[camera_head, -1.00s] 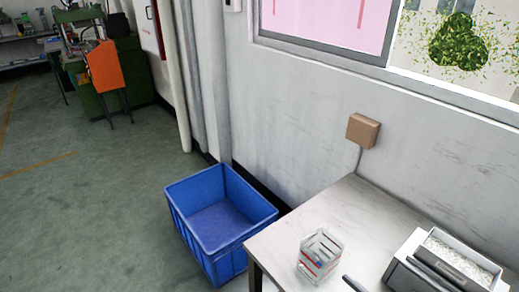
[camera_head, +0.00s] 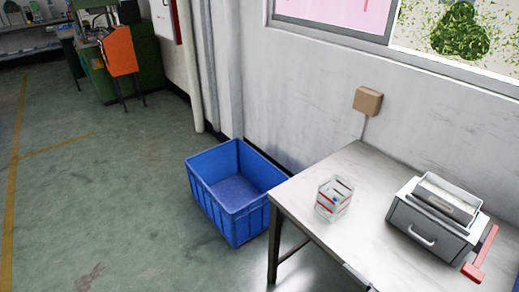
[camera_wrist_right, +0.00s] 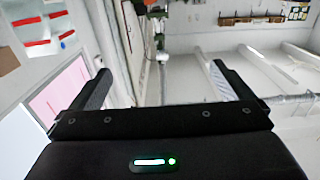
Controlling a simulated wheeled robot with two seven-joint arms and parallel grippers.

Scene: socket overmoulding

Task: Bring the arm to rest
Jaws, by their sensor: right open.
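My right gripper (camera_wrist_right: 160,88) shows in the right wrist view, its two black fingers spread wide apart with nothing between them. It faces the room, with wall, window and ceiling beyond it. It does not show in the head view, apart from a small dark piece at the bottom edge that I cannot identify. My left gripper is in neither view.
A metal table (camera_head: 375,170) holds a clear container (camera_head: 334,198) with red marks, a grey box with a drawer (camera_head: 425,225) and a red object (camera_head: 480,258). A blue bin (camera_head: 238,190) stands on the floor left of the table. The floor (camera_head: 90,190) at left is open.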

